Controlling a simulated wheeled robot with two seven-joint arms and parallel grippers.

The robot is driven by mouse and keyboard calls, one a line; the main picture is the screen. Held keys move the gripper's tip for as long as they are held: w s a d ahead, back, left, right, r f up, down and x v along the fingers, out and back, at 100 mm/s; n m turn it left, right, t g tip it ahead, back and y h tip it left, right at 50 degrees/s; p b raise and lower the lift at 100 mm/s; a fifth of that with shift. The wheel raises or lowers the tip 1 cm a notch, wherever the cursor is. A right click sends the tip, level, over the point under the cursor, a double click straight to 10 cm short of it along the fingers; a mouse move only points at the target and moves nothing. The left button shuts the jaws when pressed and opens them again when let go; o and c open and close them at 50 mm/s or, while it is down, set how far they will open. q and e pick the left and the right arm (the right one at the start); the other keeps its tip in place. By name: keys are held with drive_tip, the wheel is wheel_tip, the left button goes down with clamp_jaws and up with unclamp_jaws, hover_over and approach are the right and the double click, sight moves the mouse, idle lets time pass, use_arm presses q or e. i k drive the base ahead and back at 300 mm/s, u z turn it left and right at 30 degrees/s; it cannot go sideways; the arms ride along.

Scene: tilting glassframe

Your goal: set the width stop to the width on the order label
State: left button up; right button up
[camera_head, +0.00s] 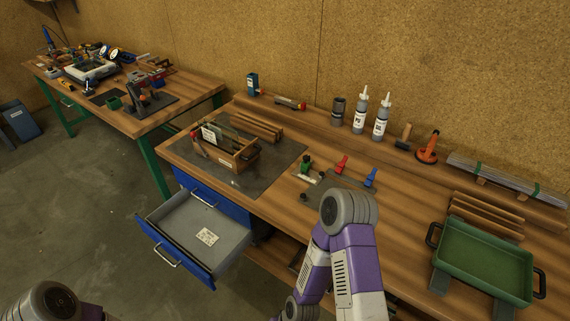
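A small fixture with a green block and a pale scale strip (308,178) sits mid-bench, next to a grey plate with a red toggle clamp (341,164) and a blue toggle clamp (371,177). It may be the width stop, but its setting is too small to read. A white label (209,135) stands at the wooden tote; its writing is unreadable. A white printed card (207,237) lies in the open drawer. I cannot tell which is the order label. Both my arms show only as links, the right one in front of the fixture's plate; neither gripper is visible.
The drawer (182,213) stands pulled out below the bench. The wooden tote (230,158) is on a dark mat. Two white bottles (361,112) stand along the back. A green tray (484,258) is at the right, near wood strips. A second bench stands at left.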

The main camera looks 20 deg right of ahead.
sight(305, 164)
drive_tip(key=z, duration=0.1)
drive_tip(key=k, duration=0.25)
drive_tip(key=u, duration=0.5)
drive_tip(key=i, duration=0.95)
drive_tip(key=z, duration=0.9)
